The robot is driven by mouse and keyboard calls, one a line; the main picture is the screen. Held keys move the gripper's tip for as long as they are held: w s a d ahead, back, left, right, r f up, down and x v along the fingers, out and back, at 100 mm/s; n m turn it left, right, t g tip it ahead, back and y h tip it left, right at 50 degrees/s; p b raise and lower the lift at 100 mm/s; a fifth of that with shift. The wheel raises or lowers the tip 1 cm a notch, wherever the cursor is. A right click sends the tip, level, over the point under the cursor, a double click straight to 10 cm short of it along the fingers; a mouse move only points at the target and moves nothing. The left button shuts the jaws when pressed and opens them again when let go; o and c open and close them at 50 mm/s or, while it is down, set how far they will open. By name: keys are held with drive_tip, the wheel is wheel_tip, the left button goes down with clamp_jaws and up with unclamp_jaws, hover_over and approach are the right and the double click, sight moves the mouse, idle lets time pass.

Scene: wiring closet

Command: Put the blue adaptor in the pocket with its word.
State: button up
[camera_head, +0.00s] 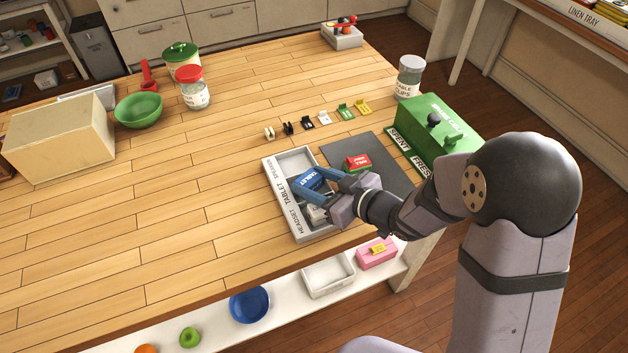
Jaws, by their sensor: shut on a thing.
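The blue adaptor (309,179), marked TABLET, is between the fingers of my gripper (312,183), which is shut on it. It appears over the middle part of a pale grey tray (270,182). The tray's left rim reads SPEAKER at the far end, TABLET in the middle and HEADSET at the near end. I cannot tell whether the adaptor hangs above the middle pocket or rests in it. A white adaptor (316,214) sits in the near HEADSET pocket, partly hidden by my gripper. The far SPEAKER pocket looks empty.
A red and green adaptor (357,163) lies on the dark grey mat (376,149) right of the tray. Several small clips stand in a row behind, including a green one (345,112). A green box (436,126) stands at right. The table left of the tray is clear.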

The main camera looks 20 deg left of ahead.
drive_tip(key=shift+f, duration=0.2)
drive_tip(key=o, duration=1.1)
drive_tip(key=shift+r, duration=0.25)
drive_tip(key=shift+s+d, duration=0.1)
drive_tip(key=shift+d, duration=0.25)
drive_tip(key=v, duration=0.9)
drive_tip(key=shift+r, duration=0.2)
drive_tip(key=shift+b+v, duration=0.75)
drive_tip(key=shift+v, duration=0.35)
